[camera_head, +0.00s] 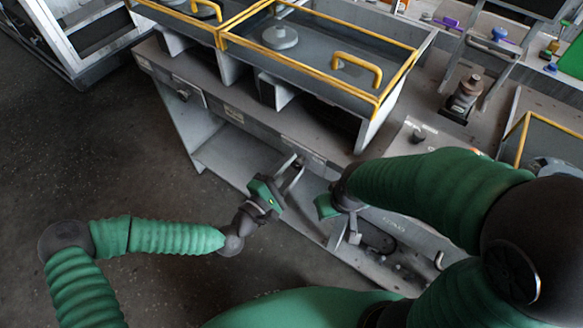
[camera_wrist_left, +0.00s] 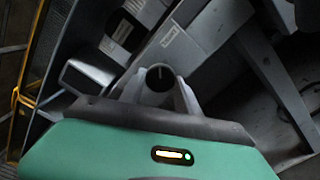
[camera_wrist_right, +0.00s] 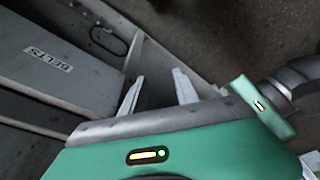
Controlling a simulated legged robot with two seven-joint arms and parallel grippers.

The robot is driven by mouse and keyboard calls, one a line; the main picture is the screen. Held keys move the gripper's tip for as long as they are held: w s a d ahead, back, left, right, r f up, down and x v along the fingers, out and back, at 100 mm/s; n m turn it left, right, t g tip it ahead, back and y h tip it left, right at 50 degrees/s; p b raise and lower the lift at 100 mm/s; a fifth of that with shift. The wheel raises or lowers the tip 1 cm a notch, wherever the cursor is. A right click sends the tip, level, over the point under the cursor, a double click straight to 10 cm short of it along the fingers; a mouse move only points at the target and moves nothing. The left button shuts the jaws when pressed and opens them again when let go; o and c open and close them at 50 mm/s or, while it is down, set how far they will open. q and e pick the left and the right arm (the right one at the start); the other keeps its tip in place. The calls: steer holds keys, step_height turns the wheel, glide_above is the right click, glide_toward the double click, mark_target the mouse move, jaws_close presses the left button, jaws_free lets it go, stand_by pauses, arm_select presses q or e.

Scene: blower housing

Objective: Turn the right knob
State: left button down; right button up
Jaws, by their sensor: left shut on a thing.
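The right knob (camera_wrist_left: 160,77) shows in the left wrist view as a dark round knob with a pale line on its face. It sits between the two fingers of my left gripper (camera_wrist_left: 158,92), which are shut on it from both sides. In the head view my left gripper (camera_head: 293,173) reaches up to the front edge of the bench, and its fingers hide most of the knob there. My right gripper (camera_wrist_right: 158,88) has its fingers apart with nothing between them. In the head view the right gripper (camera_head: 346,234) hangs low in front of the bench.
Another dark knob (camera_head: 184,93) is farther left on the bench front. Grey trays with yellow rails (camera_head: 320,57) stand on the bench. A panel labelled BELTS (camera_wrist_right: 48,59) lies left of my right gripper. The floor (camera_head: 120,170) at left is clear.

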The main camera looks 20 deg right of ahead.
arm_select(q)
steer(key=shift+a+f+n, duration=0.15)
steer(key=shift+f+n, duration=0.15)
steer(key=shift+n, duration=0.2)
steer(key=c, duration=0.9)
jaws_free()
steer(key=shift+w, duration=0.15)
steer(key=shift+r, duration=0.1)
steer(key=v, duration=1.7)
steer(key=shift+p, duration=0.35)
